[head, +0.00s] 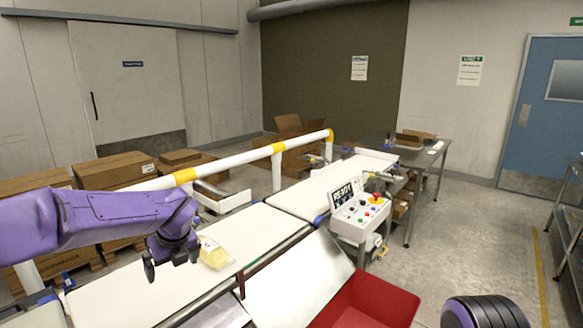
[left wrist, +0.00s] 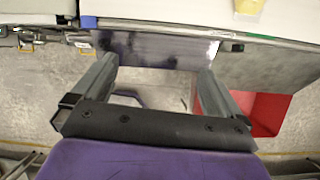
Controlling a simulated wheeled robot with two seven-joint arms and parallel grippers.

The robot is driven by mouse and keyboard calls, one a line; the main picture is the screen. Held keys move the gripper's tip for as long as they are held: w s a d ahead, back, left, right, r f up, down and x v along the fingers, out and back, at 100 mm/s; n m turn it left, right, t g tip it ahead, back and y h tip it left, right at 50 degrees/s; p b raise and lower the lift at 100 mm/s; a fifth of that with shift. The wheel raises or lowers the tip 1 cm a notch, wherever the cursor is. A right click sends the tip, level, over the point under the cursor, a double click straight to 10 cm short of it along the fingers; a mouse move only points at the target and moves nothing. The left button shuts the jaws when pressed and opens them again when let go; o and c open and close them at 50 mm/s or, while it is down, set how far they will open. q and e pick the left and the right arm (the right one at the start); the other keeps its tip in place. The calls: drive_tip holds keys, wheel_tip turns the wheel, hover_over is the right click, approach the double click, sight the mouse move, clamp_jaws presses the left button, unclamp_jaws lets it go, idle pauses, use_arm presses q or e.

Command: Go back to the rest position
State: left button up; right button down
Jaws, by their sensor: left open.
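My left gripper (head: 171,262) is open over the near part of the white belt (head: 133,285). In the left wrist view its two fingers (left wrist: 157,66) stand apart with nothing between them. A pale yellow bag with a white label (head: 214,253) lies on the belt just right of the gripper, apart from the fingers as far as I can tell. The edge of a yellow thing (left wrist: 250,6), probably the same bag, shows at the top of the left wrist view. My right gripper is not in view.
A red bin (head: 372,305) stands at the front, beside a sloping metal chute (head: 300,278). A control box (head: 360,215) with a READY screen is right of the belt. A yellow-and-white rail (head: 230,165) runs behind. Cartons (head: 113,170) stand at left. Open floor lies at right.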

use_arm(q)
drive_tip(key=s+a+f+m+t+y+b, duration=0.2)
drive_tip(key=s+a+f+m+y, duration=0.15)
drive_tip(key=f+m, duration=0.8)
drive_tip(key=s+a+f+m+t+y+b, duration=0.2)
drive_tip(key=s+f+m, duration=0.2)
drive_tip(key=f+m, duration=0.7)
drive_tip(key=s+d+f+m+g+h+b, duration=0.1)
drive_tip(key=s+f+m+h+b, duration=0.1)
drive_tip(key=s+f+m, duration=0.5)
drive_tip(key=s+d+f+m+g+h+b, duration=0.2)
drive_tip(key=s+f+m, duration=0.6)
drive_tip(key=s+f, duration=0.7)
drive_tip(key=s+h+b, duration=0.1)
drive_tip(key=s+b, duration=0.1)
drive_tip(key=s, duration=0.6)
drive_tip(key=shift+d+h, duration=0.2)
drive_tip(key=shift+h, duration=0.15)
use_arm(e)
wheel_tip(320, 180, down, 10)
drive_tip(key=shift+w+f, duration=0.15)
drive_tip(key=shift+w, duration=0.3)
use_arm(q)
drive_tip(key=shift+m, duration=0.25)
